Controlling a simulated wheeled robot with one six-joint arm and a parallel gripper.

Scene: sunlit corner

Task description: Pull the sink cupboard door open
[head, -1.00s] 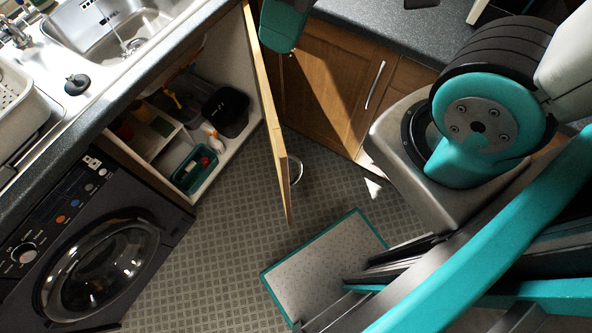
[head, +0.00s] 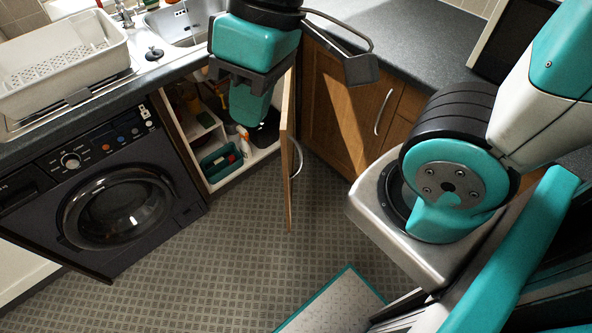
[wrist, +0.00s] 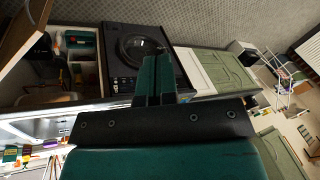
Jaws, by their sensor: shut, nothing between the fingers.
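The sink cupboard door (head: 287,180) stands wide open, seen nearly edge-on in the head view, with its curved metal handle (head: 298,157) on the right-hand face. The door also shows at the upper left of the wrist view (wrist: 18,32). My gripper (head: 247,112) is shut and empty. In the head view it overlaps the cupboard opening, left of the door, and hides part of the interior. In the wrist view its fingers (wrist: 156,78) lie together, apart from the door. I cannot tell its exact distance from the door.
The open cupboard holds a green caddy (head: 220,162) and other items. A closed wooden cupboard (head: 345,110) is at the right. The patterned floor (head: 220,260) is clear.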

